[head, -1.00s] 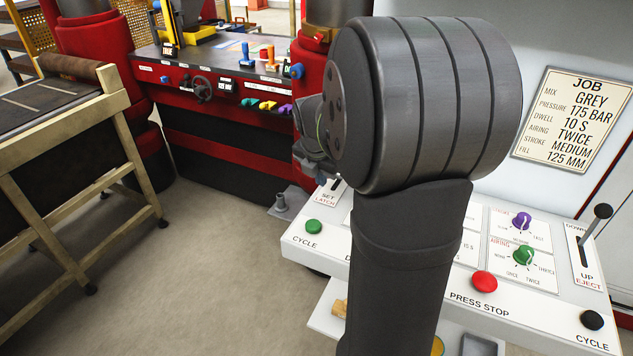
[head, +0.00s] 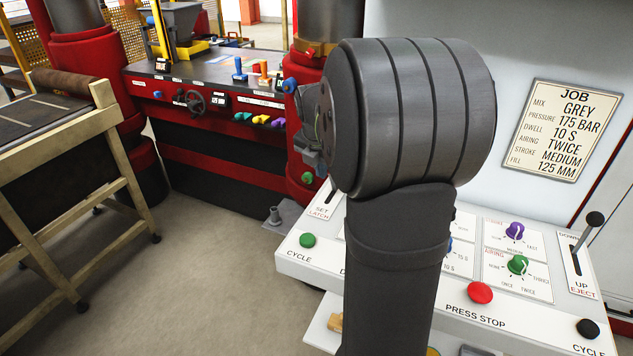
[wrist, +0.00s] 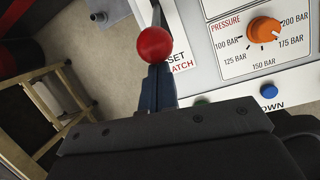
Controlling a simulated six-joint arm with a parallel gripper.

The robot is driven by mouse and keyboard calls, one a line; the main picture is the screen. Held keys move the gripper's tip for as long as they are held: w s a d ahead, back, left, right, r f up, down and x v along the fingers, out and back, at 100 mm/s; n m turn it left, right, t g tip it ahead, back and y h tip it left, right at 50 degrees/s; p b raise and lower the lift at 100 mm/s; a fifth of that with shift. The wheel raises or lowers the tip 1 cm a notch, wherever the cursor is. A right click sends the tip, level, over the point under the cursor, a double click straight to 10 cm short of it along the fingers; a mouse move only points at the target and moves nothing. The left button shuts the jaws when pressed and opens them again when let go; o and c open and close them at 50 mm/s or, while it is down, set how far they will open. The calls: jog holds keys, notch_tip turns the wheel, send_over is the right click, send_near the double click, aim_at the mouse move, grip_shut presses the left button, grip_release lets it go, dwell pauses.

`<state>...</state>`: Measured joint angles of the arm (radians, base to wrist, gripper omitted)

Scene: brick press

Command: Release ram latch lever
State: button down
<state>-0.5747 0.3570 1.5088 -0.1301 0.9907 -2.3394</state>
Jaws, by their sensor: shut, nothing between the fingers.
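The ram latch lever with its red ball knob (wrist: 154,45) shows in the wrist view, beside the label ending in "SET" and "LATCH" (wrist: 180,62). My gripper (wrist: 158,76) is shut and empty, its fingertips just below the red knob in the picture. I cannot tell whether they touch it. In the head view, my arm hides the knob and the gripper. The set/latch label (head: 319,212) and part of its slot show there at the panel's left end.
The white panel holds a green cycle button (head: 308,240), a red press stop (head: 480,292), a black cycle button (head: 588,329) and an eject lever (head: 587,238). An orange pressure knob (wrist: 265,31) points near 175 bar. A wooden-framed table (head: 75,150) stands left, with open floor between.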

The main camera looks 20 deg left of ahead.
jog(key=w+r, duration=0.3)
jog(key=w, duration=0.6)
jog(key=shift+w+d, duration=0.15)
jog(key=shift+w, duration=0.1)
dwell(0.4)
jog(key=s, duration=0.1)
jog(key=s+a, duration=0.1)
jog(key=s, duration=0.1)
jog(key=s+r, duration=0.1)
jog(key=s, duration=0.1)
jog(key=shift+s+a, duration=0.15)
jog(key=shift+a, duration=0.05)
jog(key=w+r, duration=0.5)
jog(key=r, duration=0.3)
jog(key=shift+w+d, duration=0.3)
jog(key=shift+s+f, duration=0.1)
